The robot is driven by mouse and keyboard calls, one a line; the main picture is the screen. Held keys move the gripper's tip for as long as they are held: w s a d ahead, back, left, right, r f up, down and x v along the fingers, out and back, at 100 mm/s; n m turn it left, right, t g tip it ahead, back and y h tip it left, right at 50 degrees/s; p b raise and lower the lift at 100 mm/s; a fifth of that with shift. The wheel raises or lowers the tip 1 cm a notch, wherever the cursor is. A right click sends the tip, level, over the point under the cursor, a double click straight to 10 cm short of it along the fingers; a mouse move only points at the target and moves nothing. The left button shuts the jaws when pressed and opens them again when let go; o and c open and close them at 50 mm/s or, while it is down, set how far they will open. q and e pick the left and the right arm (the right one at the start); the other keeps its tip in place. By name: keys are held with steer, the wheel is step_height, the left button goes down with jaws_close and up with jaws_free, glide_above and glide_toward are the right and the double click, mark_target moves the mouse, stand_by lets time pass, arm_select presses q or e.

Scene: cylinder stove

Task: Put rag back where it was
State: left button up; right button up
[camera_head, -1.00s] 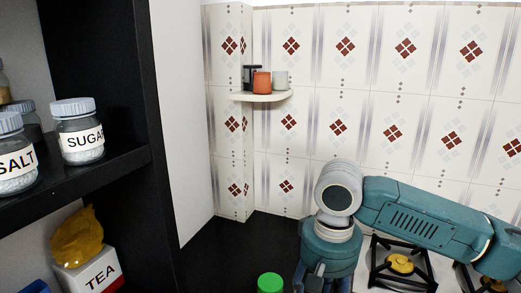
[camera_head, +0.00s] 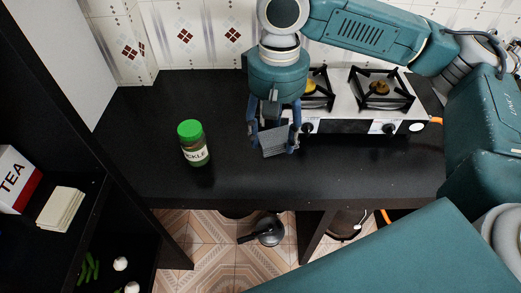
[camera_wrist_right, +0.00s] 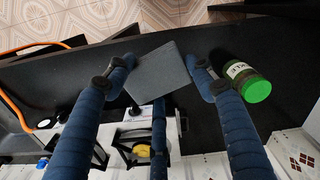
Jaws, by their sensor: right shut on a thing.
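The rag is a thin grey square (camera_head: 272,141) in the head view, between the fingers of my right gripper (camera_head: 273,150). It also shows in the right wrist view as a flat grey sheet (camera_wrist_right: 158,72). My right gripper is shut on it, with the blue fingers on either side. The rag is over the black counter (camera_head: 225,95), in front of the stove's left part; whether it touches the counter cannot be told. My left gripper is in neither current view.
A green-lidded pickle jar (camera_head: 193,143) stands on the counter left of my right gripper. The stove (camera_head: 355,100) is to the right. A dark shelf at left holds a tea box (camera_head: 17,180) and a cream stack (camera_head: 61,209). A pan (camera_head: 268,231) is below the counter.

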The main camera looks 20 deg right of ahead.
steer(key=w+f+m+b, duration=0.1)
steer(key=w+f+m, duration=0.1)
steer(key=w, duration=0.3)
steer(key=m+b, duration=0.1)
steer(key=m, duration=0.1)
glide_above(267, 172)
step_height(267, 172, down, 18)
steer(key=shift+r, duration=0.25)
steer(key=shift+f, duration=2.7)
steer(key=shift+f, duration=0.1)
steer(key=o, duration=1.1)
